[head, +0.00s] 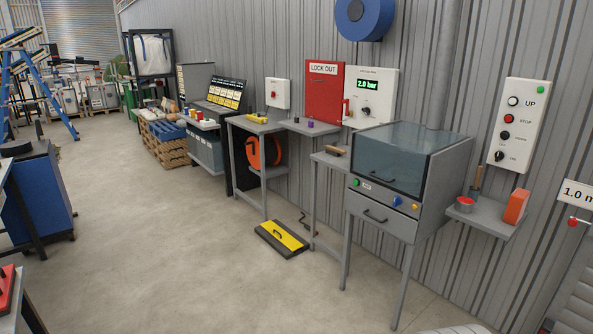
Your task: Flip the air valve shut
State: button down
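A white panel (384,93) on the corrugated wall has a green display reading "2.0 bar" (368,85) and a black knob (366,111) below it. A small red handle (346,108) stands upright at the panel's left edge, beside the red "LOCK OUT" board (324,93). It looks like a valve lever, but it is too small to tell whether it is the air valve or how it is set. My gripper and arm are not in view.
A grey cabinet (437,185) with a clear lid stands below the panel, its legs on the floor. Narrow wall benches (312,127) run leftward. A black-and-yellow pedal (282,238) lies on the floor before them. The concrete floor (160,240) at left is open.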

aim_at(347, 101)
jog(key=i+z, duration=0.1)
jog(key=i, duration=1.35)
jog(key=i+z, duration=0.15)
jog(key=i, duration=0.6)
jog(key=i+j+z, duration=0.1)
jog(key=i, duration=0.6)
jog(key=i+j, duration=0.25)
jog(key=i, duration=0.45)
jog(key=i+j+z, duration=0.2)
jog(key=i+z, duration=0.2)
jog(key=i, duration=0.2)
